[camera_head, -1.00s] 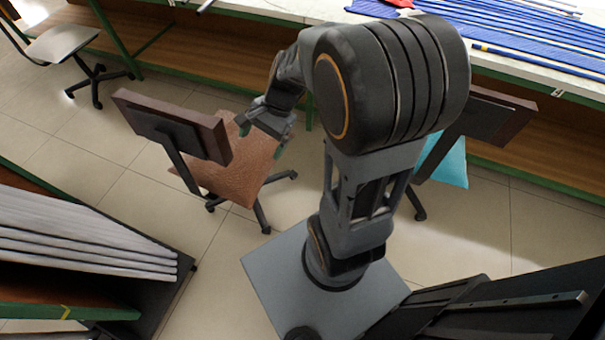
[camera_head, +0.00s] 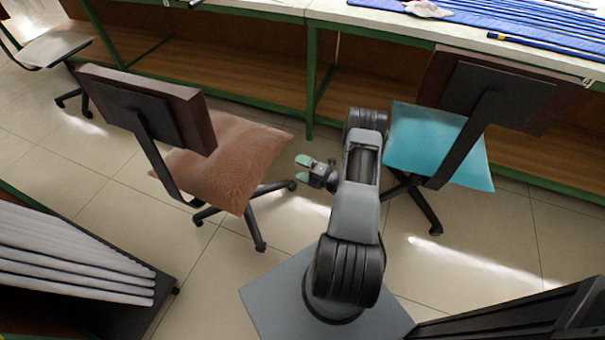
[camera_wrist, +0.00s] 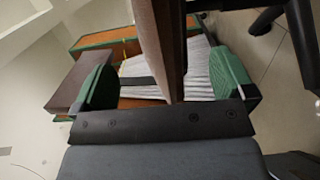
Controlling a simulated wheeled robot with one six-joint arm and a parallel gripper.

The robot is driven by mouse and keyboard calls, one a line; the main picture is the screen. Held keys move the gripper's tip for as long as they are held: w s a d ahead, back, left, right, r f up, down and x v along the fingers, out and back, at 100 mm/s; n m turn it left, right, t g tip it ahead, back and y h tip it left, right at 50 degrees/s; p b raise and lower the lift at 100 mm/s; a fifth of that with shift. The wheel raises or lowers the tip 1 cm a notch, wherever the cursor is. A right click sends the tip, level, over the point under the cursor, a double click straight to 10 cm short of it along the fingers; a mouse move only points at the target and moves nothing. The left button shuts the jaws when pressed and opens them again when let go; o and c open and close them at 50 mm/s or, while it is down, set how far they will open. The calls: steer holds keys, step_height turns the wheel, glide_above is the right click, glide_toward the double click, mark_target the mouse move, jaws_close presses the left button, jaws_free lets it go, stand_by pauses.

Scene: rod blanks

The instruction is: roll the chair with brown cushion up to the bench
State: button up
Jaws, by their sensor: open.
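The chair with the brown cushion (camera_head: 222,160) stands left of centre in the head view, its dark backrest (camera_head: 150,112) toward me and its seat toward the bench (camera_head: 225,66). The bench has a green frame and wooden panels. My gripper (camera_head: 302,169) is open and empty, just right of the cushion's right side and apart from it in the head view. In the wrist view, the cushion (camera_wrist: 160,40) shows edge-on between the two green fingers (camera_wrist: 165,82). I cannot tell there how deep it lies between them.
A chair with a teal cushion (camera_head: 430,140) stands close to my arm's right. Another chair (camera_head: 50,50) is at the far left. A rack of pale rods (camera_head: 70,245) fills the lower left. Blue rods (camera_head: 470,20) lie on the bench top. Tiled floor is clear between chair and bench.

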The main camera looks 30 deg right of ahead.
mark_target(277, 159)
steer(key=shift+d+f, duration=0.1)
steer(key=shift+f, duration=0.1)
steer(key=b+x, duration=0.2)
steer(key=x, duration=1.1)
steer(key=shift+w+a+r, duration=0.1)
steer(key=shift+w+a, duration=0.1)
steer(key=shift+w, duration=0.1)
steer(key=c, duration=1.6)
steer(key=shift+o, duration=0.2)
steer(key=shift+b, duration=0.3)
steer(key=shift+d, duration=0.1)
